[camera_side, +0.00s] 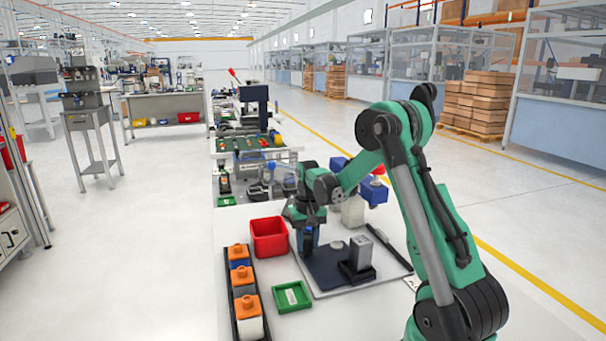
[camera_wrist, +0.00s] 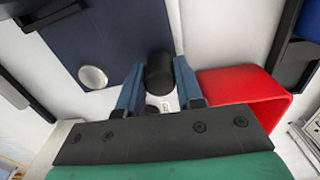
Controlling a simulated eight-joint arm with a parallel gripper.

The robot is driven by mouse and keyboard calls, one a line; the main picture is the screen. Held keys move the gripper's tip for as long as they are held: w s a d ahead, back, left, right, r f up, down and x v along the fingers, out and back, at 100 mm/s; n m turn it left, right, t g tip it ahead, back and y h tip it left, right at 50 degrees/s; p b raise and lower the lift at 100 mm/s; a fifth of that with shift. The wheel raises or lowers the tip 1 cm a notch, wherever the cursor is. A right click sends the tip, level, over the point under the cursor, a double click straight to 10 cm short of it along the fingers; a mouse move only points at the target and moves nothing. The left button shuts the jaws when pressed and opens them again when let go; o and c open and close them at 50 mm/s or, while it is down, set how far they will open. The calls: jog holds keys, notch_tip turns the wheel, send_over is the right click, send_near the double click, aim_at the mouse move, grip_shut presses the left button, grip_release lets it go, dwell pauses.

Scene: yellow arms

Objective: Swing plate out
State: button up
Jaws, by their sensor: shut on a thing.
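A flat dark blue plate (camera_side: 325,272) lies on a pale board on the table; it also shows in the wrist view (camera_wrist: 112,35). A black cylindrical knob (camera_wrist: 160,72) stands at the plate's edge. My gripper (camera_side: 308,243) points down at the plate's left side, and its blue fingers (camera_wrist: 158,90) are shut on the knob. A round silver disc (camera_wrist: 93,77) sits on the plate beside the fingers; it also shows in the side view (camera_side: 337,245). The knob is mostly hidden by the fingers in the side view.
A red bin (camera_side: 270,250) stands close left of my gripper. A grey metal block (camera_side: 361,250) stands in a black holder on the right. A green tray (camera_side: 292,297) and a black rack (camera_side: 233,300) of orange-topped containers lie at the front left. A black bar (camera_side: 389,247) lies at the right.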

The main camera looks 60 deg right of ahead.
jog(key=shift+w+d, duration=0.15)
jog(key=shift+w, duration=0.05)
jog(key=shift+w+d, duration=0.15)
jog(key=shift+w, duration=0.05)
dwell(0.4)
jog(key=o, duration=0.7)
jog(key=shift+c, duration=0.2)
jog(key=shift+r, duration=3.75)
